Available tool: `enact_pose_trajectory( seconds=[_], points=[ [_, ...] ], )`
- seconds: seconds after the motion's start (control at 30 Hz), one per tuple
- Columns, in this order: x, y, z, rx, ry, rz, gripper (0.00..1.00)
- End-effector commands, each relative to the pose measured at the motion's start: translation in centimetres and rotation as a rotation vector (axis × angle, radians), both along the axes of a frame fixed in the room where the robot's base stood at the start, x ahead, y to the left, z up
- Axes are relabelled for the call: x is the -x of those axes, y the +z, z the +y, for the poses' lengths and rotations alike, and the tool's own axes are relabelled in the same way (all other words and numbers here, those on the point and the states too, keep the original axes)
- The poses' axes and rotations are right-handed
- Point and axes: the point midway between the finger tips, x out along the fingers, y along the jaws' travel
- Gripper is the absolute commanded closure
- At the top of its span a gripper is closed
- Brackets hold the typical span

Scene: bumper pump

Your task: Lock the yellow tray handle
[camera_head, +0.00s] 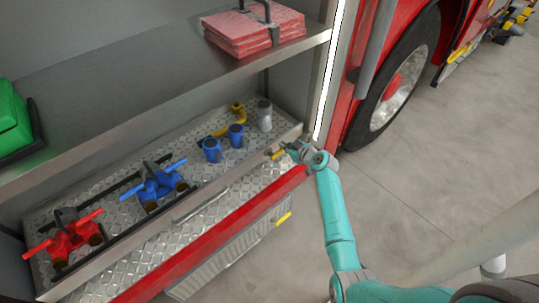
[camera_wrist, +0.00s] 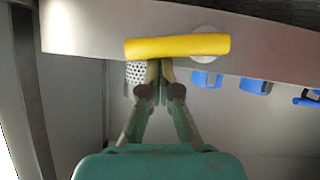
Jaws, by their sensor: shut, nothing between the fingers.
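The yellow tray handle (camera_head: 278,155) sits on the front edge of the metal tray (camera_head: 242,186), near its right end. In the wrist view the yellow handle (camera_wrist: 177,47) lies lengthwise along the tray's grey edge (camera_wrist: 80,30), with a pale round mount (camera_wrist: 206,58) behind its right part. My gripper (camera_head: 289,147) is beside the handle at the tray's right end. In the wrist view my gripper (camera_wrist: 160,70) has its fingers together and empty, with the tips close to the handle's left half. I cannot tell whether they touch it.
The tray carries red valves (camera_head: 68,235), a blue valve (camera_head: 160,183), blue fittings (camera_head: 212,149) and a grey cylinder (camera_head: 264,115). A shelf (camera_head: 150,108) hangs above. A second yellow handle (camera_head: 283,219) is below the red edge. A wheel (camera_head: 395,80) stands right; the floor there is clear.

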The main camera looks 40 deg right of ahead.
Motion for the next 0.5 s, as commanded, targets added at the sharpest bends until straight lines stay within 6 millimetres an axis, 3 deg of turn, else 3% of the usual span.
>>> enact_pose_trajectory(
  seconds=[0.5],
  points=[
    [0.01,-1.06,-0.81,-0.205,-0.001,0.007,1.0]
  ],
)
